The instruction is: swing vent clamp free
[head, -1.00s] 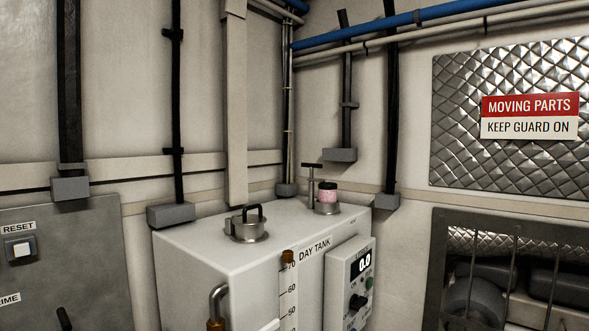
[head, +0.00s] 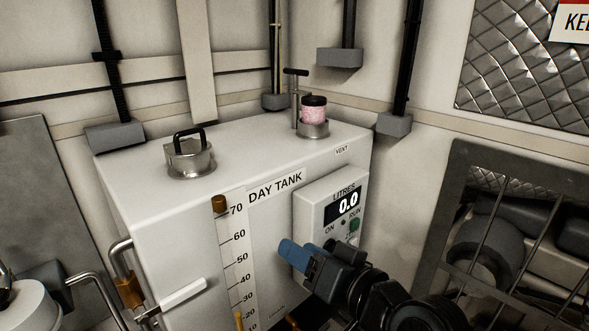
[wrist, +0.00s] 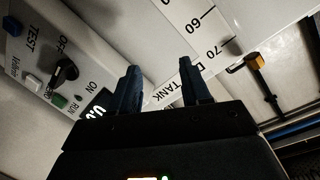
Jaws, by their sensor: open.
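The day tank (head: 225,160) is a white box. At the back right of its top stands the vent, a metal collar (head: 313,130) holding a pink element with a dark cap (head: 313,103), near the "VENT" label. A T-handled post (head: 295,100), which looks like the vent clamp, stands upright close beside its left side; whether it touches the element I cannot tell.
A filler cap with a black handle (head: 190,155) stands on the tank's top left. The litres panel (head: 333,215) juts from the tank's front. A bent pipe (head: 122,262) is at left, a barred guard (head: 500,235) at right.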

